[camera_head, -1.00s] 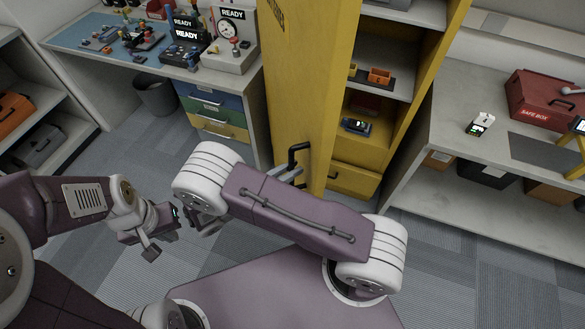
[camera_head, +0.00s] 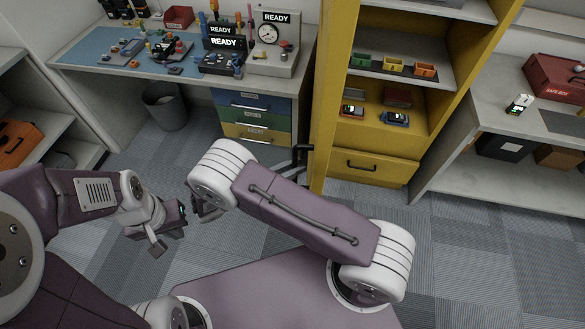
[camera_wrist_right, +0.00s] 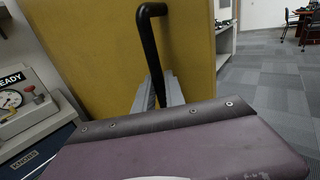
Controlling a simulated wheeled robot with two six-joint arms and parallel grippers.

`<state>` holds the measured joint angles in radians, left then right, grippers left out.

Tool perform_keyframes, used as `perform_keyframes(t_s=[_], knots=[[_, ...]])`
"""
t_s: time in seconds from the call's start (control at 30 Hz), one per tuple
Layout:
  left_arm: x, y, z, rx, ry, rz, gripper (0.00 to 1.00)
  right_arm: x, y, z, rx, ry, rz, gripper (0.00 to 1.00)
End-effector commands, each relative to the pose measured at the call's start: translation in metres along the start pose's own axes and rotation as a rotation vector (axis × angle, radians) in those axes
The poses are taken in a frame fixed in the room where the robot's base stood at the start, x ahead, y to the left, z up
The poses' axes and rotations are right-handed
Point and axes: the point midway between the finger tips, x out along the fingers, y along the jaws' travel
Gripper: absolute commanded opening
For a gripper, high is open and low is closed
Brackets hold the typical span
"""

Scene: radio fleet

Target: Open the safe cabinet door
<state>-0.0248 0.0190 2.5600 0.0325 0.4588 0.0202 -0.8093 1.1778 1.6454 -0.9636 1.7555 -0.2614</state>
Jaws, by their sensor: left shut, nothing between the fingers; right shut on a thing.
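The yellow safe cabinet (camera_head: 445,105) stands open at centre right in the head view, its shelves exposed. Its door (camera_head: 325,90) stands swung out and shows almost edge-on. The door's yellow face (camera_wrist_right: 85,45) fills much of the right wrist view. The black bar handle (camera_head: 300,152) shows near the door's lower part, and close up in the right wrist view (camera_wrist_right: 148,40). My right gripper (camera_wrist_right: 159,92) is shut on the handle's lower part; in the head view my arm mostly hides it. My left gripper (camera_head: 170,222) is shut and empty, apart from the door.
A workbench (camera_head: 195,80) with a bin (camera_head: 166,105) stands at left. A counter with a red box (camera_head: 555,80) stands at right. Carpet is free before the cabinet.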

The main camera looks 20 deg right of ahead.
Motion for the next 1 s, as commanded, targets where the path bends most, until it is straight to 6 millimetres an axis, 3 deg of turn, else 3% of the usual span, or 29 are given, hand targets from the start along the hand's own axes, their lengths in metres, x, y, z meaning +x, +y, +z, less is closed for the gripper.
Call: perform_keyframes(t_s=[0.53, 0.57, 0.6, 0.63, 1.0], knots=[[-0.0009, 0.0, -0.0001, 0.0, 0.0, 0.0, 0.0, 0.0015, 0.003, 0.003, 0.002, -0.006, 0.006, 0.0], [-0.0009, 0.0, -0.0001, 0.0, 0.0, 0.0, 0.0, 0.0015, 0.0031, 0.003, 0.002, -0.006, 0.006, 0.2], [-0.0009, 0.0, -0.0001, 0.0, 0.0, 0.0, 0.0, 0.0014, 0.003, 0.003, 0.002, -0.006, 0.005, 0.31], [-0.0009, 0.0, -0.0001, 0.0, 0.0, 0.0, 0.0, 0.0014, 0.0029, 0.0027, 0.002, -0.006, 0.005, 0.36], [-0.0004, 0.0, 0.0, 0.0, 0.0, 0.0, 0.0, 0.0012, 0.0019, 0.0008, 0.0, -0.002, 0.003, 0.36]])
